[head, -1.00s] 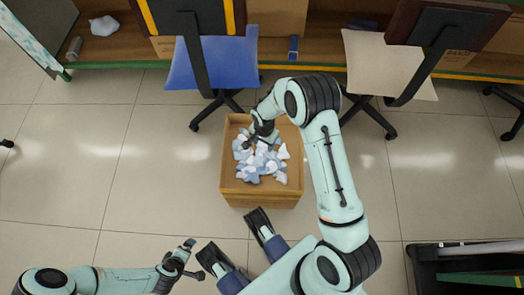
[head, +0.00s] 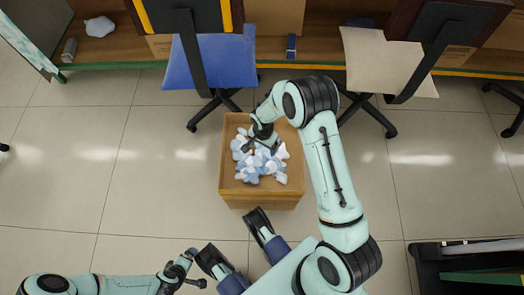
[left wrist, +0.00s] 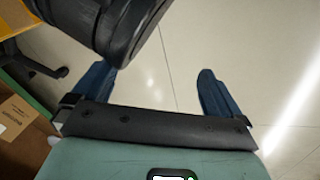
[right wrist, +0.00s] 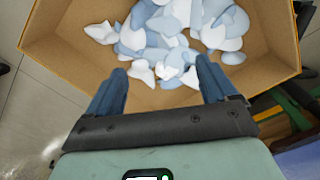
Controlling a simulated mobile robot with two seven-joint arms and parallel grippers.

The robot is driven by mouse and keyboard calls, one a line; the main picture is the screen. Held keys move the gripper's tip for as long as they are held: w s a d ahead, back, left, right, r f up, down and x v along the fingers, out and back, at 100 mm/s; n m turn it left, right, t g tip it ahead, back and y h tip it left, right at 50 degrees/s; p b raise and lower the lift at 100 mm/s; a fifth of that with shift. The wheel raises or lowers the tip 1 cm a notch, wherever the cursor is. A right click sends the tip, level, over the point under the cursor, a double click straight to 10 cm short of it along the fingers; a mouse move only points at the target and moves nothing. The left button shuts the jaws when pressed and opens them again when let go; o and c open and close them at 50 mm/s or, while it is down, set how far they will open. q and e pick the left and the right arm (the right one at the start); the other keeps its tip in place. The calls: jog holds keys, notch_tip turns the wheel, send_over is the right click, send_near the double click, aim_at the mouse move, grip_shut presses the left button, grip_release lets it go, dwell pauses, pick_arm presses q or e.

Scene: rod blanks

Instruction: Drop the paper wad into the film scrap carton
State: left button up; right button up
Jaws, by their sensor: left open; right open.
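The film scrap carton (head: 228,190) is an open brown box on the floor in the middle of the head view. It holds a heap of pale blue and white scraps (head: 258,165), also seen in the right wrist view (right wrist: 185,35). My right gripper (head: 262,143) is over the inside of the carton; in the right wrist view (right wrist: 162,72) its fingers are apart with nothing held between them. I cannot tell the paper wad apart from the white pieces in the heap. My left gripper (head: 188,268) is low in the head view, open and empty in the left wrist view (left wrist: 152,78).
A blue chair (head: 210,62) and a cream chair (head: 385,65) stand behind the carton. Behind them is a shelf with a white lump (head: 100,26) and a small grey block (head: 69,48). A dark container (head: 460,275) is at the lower right. Floor left of the carton is clear.

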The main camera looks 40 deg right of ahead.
pick_arm(q)
jog(key=shift+m, duration=0.3)
jog(key=r+p, duration=0.1)
jog(key=s+d+r+p, duration=0.1)
jog(key=r, duration=0.1)
jog(key=d+r+p, duration=0.1)
jog(key=r, duration=0.1)
jog(key=shift+s+d+p, duration=0.15)
jog(key=shift+d+p, duration=0.05)
jog(key=shift+p, duration=0.1)
pick_arm(e)
notch_tip(320, 180, up, 13)
jog(key=shift+r, duration=0.15)
